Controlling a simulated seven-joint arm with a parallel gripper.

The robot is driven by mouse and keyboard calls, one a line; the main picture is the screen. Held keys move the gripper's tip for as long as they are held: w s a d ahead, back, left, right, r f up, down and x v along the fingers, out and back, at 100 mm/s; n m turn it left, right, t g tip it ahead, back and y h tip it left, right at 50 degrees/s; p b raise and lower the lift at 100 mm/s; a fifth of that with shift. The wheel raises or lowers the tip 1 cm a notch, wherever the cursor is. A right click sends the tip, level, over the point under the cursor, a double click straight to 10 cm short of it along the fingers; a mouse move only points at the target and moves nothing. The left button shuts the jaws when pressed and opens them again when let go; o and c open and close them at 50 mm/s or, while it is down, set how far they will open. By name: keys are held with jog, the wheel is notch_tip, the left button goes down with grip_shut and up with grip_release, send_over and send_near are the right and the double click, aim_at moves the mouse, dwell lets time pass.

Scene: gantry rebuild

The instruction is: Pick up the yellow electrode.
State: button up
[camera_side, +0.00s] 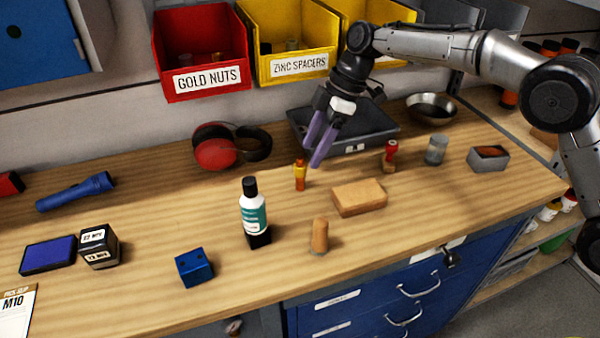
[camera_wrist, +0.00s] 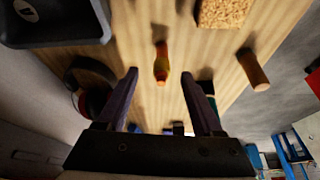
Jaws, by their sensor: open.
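The yellow electrode (camera_side: 300,177) is a small upright piece with a yellow body and an orange-red top, standing on the wooden bench. In the wrist view the electrode (camera_wrist: 161,70) shows between my two fingers and beyond them. My gripper (camera_side: 312,155) has purple fingers that point down, just above and slightly right of the electrode in the side view. The fingers are spread apart and nothing is between them that they touch. In the wrist view my gripper (camera_wrist: 159,74) shows both fingers, one on each side of the electrode.
A tan block (camera_side: 359,197) lies right of the electrode, with a wooden peg (camera_side: 319,236) in front. A white-and-green bottle (camera_side: 253,210) stands front left. Red earmuffs (camera_side: 215,153) and a dark tray (camera_side: 378,139) lie behind. A red-handled stamp (camera_side: 390,155) stands to the right.

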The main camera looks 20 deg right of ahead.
aim_at(300, 170)
jog(key=shift+a+x, duration=0.15)
jog(key=shift+x, duration=1.55)
jog(key=shift+a+x, duration=0.15)
jog(key=shift+x, duration=1.5)
jog(key=shift+s+r, duration=0.1)
jog(key=shift+c, duration=0.3)
grip_shut()
jog(key=shift+r, duration=0.1)
